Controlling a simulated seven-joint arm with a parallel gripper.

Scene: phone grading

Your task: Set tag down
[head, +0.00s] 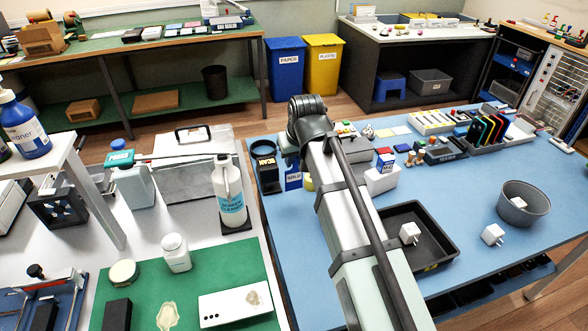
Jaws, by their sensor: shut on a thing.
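My arm reaches up the middle of the head view and bends down at its far end. Part of my gripper (288,148) shows left of the arm, above the blue table. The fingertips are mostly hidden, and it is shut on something. A blue piece with white lettering (293,181) shows just below it and looks like the tag; I cannot tell whether it touches the table. A red block and a blue block (386,163) sit on a white box (381,182) right of the arm.
A black scan stand (265,168) is close left of the gripper. A black tray (432,215) holds a white charger (409,233). Another charger (492,235) and a grey bin (523,204) stand to the right. Phones in a rack (487,132) are farther back. The blue table's front right is clear.

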